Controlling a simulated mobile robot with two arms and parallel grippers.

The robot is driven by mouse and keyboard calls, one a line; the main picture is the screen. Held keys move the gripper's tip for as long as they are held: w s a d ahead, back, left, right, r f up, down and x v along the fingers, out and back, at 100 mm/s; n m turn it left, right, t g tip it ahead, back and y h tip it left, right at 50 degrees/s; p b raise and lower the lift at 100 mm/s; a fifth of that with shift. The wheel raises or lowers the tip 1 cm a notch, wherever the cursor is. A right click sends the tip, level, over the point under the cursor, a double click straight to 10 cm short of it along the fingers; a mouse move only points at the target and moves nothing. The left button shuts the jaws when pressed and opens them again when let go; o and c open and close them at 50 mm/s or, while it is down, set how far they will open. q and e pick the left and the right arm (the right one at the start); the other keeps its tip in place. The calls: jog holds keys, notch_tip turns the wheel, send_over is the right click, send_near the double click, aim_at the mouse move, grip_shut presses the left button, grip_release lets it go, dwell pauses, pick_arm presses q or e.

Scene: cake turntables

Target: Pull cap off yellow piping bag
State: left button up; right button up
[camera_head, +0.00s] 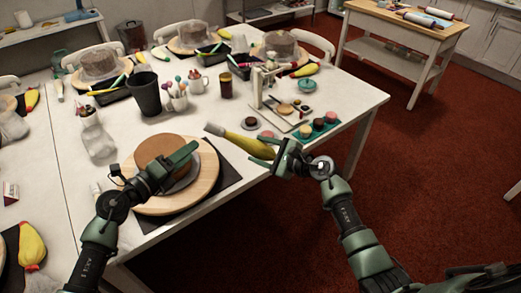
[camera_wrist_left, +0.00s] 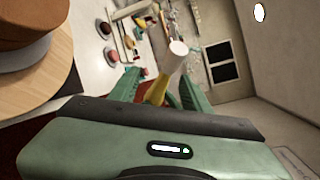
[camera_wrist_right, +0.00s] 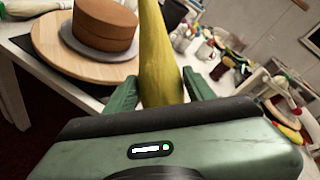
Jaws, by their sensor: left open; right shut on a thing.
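The yellow piping bag (camera_head: 244,140) is held up off the table by my right gripper (camera_head: 271,147), which is shut on its wide end. The bag also fills the middle of the right wrist view (camera_wrist_right: 161,65). Its pale cap (camera_head: 213,129) is on the narrow end, pointing left toward my left gripper. My left gripper (camera_head: 188,155) is open and empty, in front of the cake and apart from the cap.
A brown cake (camera_head: 160,150) stands on a wooden turntable (camera_head: 205,182) beneath my left gripper. A green mat (camera_head: 330,135) with small cakes, a black cup (camera_head: 144,93) and a small wooden stand (camera_head: 258,90) are on the white table. Red floor lies right of the table.

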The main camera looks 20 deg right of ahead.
aim_at(208, 131)
pick_arm(q)
jog(key=shift+m, duration=0.9)
jog(key=shift+w+d+r, duration=0.25)
jog(key=shift+w+d, duration=0.75)
jog(key=shift+d, duration=0.2)
jog(key=shift+w+d+r, duration=0.25)
jog(key=shift+w+d, duration=0.7)
jog(key=shift+d, duration=0.3)
jog(key=shift+w+d+r, duration=0.25)
jog(key=shift+w+d, duration=0.75)
jog(key=shift+d, duration=0.2)
grip_shut()
jog(key=shift+w+a+r, duration=0.2)
jog(key=shift+a+r, duration=0.35)
jog(key=shift+a, duration=0.2)
jog(key=shift+w+a+r, duration=0.25)
jog(key=shift+a+r, duration=0.35)
jog(key=shift+a, duration=0.2)
jog(key=shift+w+a+r, duration=0.2)
jog(key=shift+a+r, duration=0.35)
jog(key=shift+a, duration=0.2)
